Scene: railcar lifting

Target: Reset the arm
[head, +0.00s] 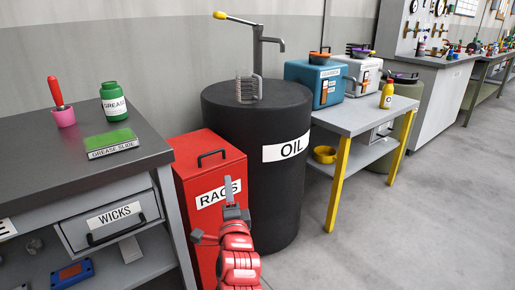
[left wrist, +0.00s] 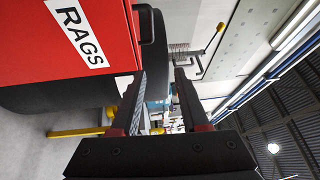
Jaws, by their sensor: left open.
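My left gripper (head: 235,210) shows at the bottom centre of the head view, at the end of my red arm, in front of the red RAGS bin (head: 208,170). In the left wrist view my left gripper (left wrist: 158,75) has its two dark fingers apart with nothing held between them. The RAGS bin (left wrist: 110,50) is close at the left of that view and appears turned sideways. My right gripper is in neither view.
A black OIL drum (head: 255,185) with a pump stands behind the bin. A dark workbench (head: 50,135) with a WICKS drawer (head: 108,222) is at left. A grey table (head: 360,115) with yellow legs is at right. The floor (head: 430,220) at right is clear.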

